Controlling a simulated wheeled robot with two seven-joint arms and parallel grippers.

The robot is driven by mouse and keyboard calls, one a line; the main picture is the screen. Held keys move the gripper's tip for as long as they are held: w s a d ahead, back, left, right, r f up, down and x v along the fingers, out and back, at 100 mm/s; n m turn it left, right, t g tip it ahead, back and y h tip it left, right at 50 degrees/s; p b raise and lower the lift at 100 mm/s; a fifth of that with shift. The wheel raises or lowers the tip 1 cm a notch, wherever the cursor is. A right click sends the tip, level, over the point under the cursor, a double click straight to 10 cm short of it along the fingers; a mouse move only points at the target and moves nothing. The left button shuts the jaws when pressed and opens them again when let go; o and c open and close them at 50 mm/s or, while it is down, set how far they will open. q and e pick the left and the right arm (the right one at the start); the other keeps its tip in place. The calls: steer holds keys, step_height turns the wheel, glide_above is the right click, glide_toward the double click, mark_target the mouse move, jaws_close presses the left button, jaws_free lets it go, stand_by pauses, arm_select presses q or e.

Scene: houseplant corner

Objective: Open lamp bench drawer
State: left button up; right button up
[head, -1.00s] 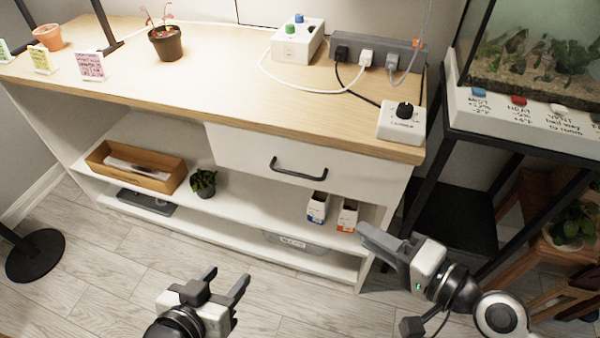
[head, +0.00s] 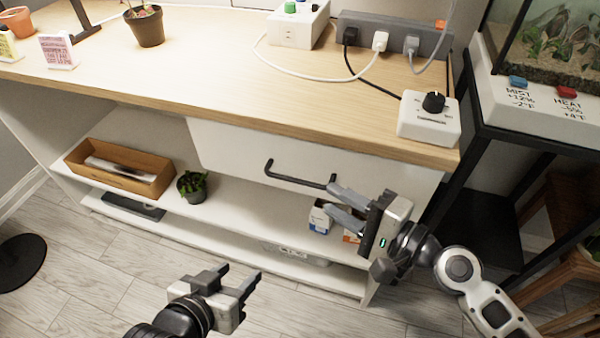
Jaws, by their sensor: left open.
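The lamp bench (head: 220,85) has a light wood top and a white body. Its white drawer (head: 235,147) sits under the top at the right and is closed. The dark bar handle (head: 299,181) runs across the drawer front. My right gripper (head: 338,203) is open, with its fingers pointing left at the right end of the handle. The fingers overlap that end in the picture; I cannot tell whether they touch it. My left gripper (head: 238,277) is open and empty, low in front of the bench and apart from it.
On the shelf stand a wooden box (head: 120,168), a small plant (head: 193,186) and small cartons (head: 320,218) partly behind my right gripper. A dial controller (head: 430,118) and power strip (head: 395,35) sit on the top. A black terrarium stand (head: 462,170) is at the right.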

mark_target(304, 184)
steer(key=x, duration=0.8)
steer(key=shift+w+a+p, duration=0.25)
steer(key=shift+a+p, duration=0.05)
steer(key=shift+p, duration=0.05)
jaws_close()
